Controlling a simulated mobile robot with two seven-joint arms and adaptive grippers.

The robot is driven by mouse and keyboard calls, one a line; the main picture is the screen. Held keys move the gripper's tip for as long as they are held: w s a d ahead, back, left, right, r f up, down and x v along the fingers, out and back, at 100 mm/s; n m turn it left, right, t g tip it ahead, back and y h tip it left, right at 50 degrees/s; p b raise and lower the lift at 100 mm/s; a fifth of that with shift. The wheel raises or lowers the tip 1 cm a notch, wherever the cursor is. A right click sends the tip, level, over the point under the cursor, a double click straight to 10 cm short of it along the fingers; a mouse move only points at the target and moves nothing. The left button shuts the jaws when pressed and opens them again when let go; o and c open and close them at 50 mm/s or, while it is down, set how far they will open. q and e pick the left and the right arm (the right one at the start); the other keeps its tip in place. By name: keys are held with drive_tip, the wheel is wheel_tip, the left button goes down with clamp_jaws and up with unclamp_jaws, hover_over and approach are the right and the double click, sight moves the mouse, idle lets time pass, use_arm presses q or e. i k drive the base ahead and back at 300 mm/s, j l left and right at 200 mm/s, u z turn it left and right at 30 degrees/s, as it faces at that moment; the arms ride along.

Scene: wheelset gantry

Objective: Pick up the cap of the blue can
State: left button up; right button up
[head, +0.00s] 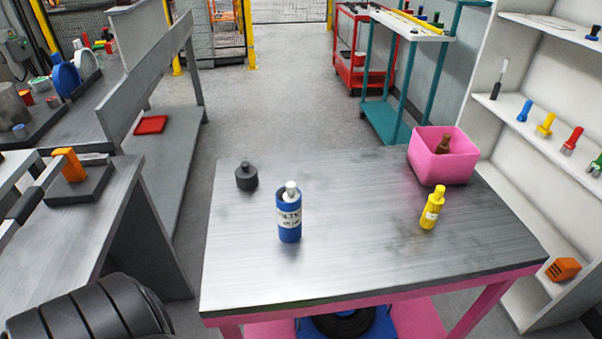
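The blue can (289,223) stands upright on the metal-topped table, left of its middle, with a white label around it. A pale grey-white piece (291,191) sits on top of the can; I cannot tell whether it is a cap or a nozzle. A dark grey round piece with a small knob (246,178) stands apart on the table, behind and left of the can. Neither of my grippers shows in the head view.
A yellow bottle (432,210) stands at the table's right side. A pink bin (443,162) holding a brown bottle (444,144) sits at the back right corner. The table top (350,260) is clear in front. White shelves (535,130) flank the right.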

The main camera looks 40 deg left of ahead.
sight(246, 178)
drive_tip(key=u, duration=1.3)
